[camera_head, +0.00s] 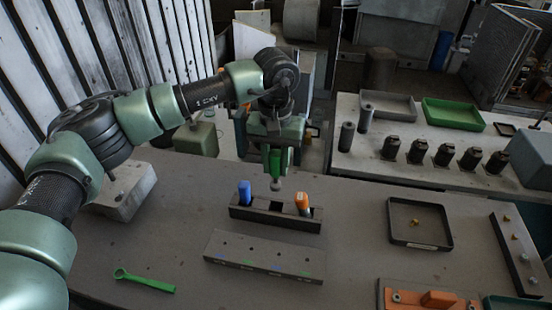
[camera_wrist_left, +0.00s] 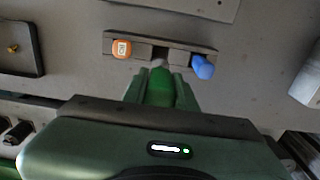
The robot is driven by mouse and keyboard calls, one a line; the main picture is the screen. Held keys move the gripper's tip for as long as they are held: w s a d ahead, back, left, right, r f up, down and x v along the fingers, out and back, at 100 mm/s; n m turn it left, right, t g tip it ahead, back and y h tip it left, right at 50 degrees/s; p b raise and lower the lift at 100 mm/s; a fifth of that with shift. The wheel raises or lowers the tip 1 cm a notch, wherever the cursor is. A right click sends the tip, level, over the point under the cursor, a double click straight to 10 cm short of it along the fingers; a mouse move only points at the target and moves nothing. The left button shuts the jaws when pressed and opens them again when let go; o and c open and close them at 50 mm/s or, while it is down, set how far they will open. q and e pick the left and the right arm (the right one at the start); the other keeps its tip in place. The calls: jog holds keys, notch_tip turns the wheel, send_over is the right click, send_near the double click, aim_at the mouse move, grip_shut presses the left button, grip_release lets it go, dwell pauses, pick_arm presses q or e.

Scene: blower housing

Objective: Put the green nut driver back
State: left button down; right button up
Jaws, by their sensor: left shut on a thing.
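My left gripper (camera_head: 279,160) is shut on the green nut driver (camera_head: 274,162), whose handle also shows between the fingers in the left wrist view (camera_wrist_left: 160,88). The driver hangs roughly upright, its grey lower end just behind and above the dark rack (camera_head: 275,218), seemingly apart from it. The rack holds a blue-handled driver (camera_head: 244,190) on the left and an orange-handled driver (camera_head: 302,202) on the right in the head view. A dark empty slot shows between them. My right gripper is not in view.
A grey block with small holes (camera_head: 262,256) lies in front of the rack. A green wrench (camera_head: 145,281) lies at front left. A black tray (camera_head: 420,225) stands at right and a grey block (camera_head: 125,190) at left. Another bench (camera_head: 440,155) with dark parts stands behind.

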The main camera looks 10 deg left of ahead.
aim_at(276, 183)
pick_arm(q)
notch_tip(276, 183, down, 6)
jog(key=b, duration=0.3)
jog(key=shift+w+f, duration=0.1)
jog(key=shift+f, duration=0.35)
jog(key=shift+f+b, duration=0.2)
jog(key=shift+b, duration=0.45)
jog(key=shift+b, duration=0.3)
